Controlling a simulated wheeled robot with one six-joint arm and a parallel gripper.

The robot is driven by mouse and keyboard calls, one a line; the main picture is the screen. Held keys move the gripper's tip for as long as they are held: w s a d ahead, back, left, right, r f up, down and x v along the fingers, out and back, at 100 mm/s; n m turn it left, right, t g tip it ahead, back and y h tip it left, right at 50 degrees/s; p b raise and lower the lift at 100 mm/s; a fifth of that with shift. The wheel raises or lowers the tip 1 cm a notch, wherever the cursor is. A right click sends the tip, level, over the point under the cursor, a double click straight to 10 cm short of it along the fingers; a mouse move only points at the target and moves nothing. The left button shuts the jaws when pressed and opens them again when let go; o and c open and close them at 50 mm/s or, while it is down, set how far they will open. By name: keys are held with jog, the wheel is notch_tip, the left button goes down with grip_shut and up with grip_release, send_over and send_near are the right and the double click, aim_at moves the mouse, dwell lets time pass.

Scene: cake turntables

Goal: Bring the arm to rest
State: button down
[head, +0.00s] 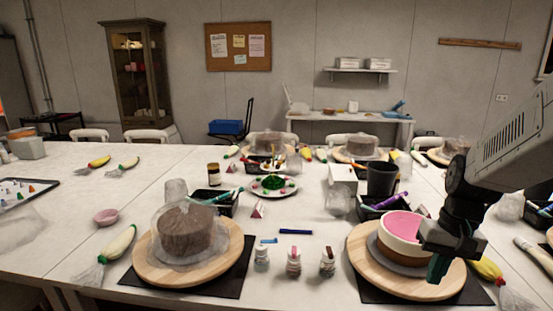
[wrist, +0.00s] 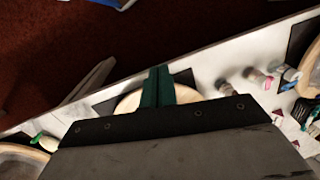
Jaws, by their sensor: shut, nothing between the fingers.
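My gripper (head: 437,267) is at the right in the head view, in front of the pink-topped cake (head: 400,226) on the right wooden turntable (head: 365,262). Its green fingers are shut with nothing between them and point down over the right part of that turntable. The gap between fingers and board cannot be judged. In the wrist view the shut green fingers (wrist: 157,88) show in the middle, with a pale round board (wrist: 128,103) partly hidden behind them. My arm hides part of the table's right side.
A brown cake under clear wrap (head: 187,232) stands on the left turntable (head: 150,265). Several small jars (head: 293,262) stand between the turntables. A black cup (head: 381,180) and a tool tray (head: 392,207) are behind the pink cake. A piping bag (head: 486,268) lies close right of my gripper.

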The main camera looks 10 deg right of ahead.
jog(key=s+a+r+n, duration=0.2)
jog(key=s+a+r, duration=0.2)
jog(key=a, duration=0.3)
jog(key=s+a+r+n+t+h, duration=0.1)
jog(key=s+a+r+n, duration=0.1)
jog(key=s+a+r, duration=0.3)
jog(key=shift+s+a+r+n+t+h, duration=0.2)
jog(key=shift+s+a+n+t+h, duration=0.1)
jog(key=shift+s+a, duration=0.65)
